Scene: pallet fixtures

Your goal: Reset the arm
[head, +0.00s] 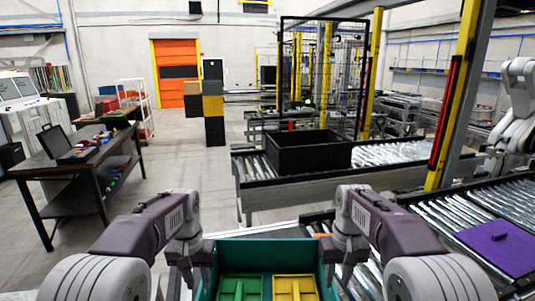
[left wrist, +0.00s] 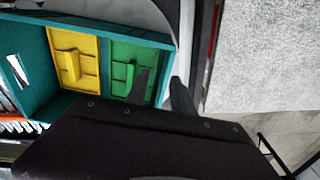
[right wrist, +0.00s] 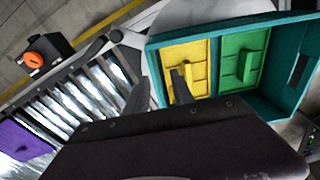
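Both my arms reach forward over a teal crate (head: 262,250) at the bottom of the head view. In it lie a green fixture (head: 240,287) on the left and a yellow fixture (head: 294,287) on the right, side by side. My left gripper (left wrist: 160,88) is open and empty, with its fingers by the crate's green side in the left wrist view. My right gripper (right wrist: 160,90) is open and empty, by the crate's yellow side in the right wrist view. Neither gripper holds a fixture.
A roller conveyor with a purple fixture (head: 497,244) runs at the right. A black bin (head: 308,153) sits on a conveyor ahead. A dark table (head: 75,160) with an open case stands at the left. A yellow post (head: 452,110) rises at the right.

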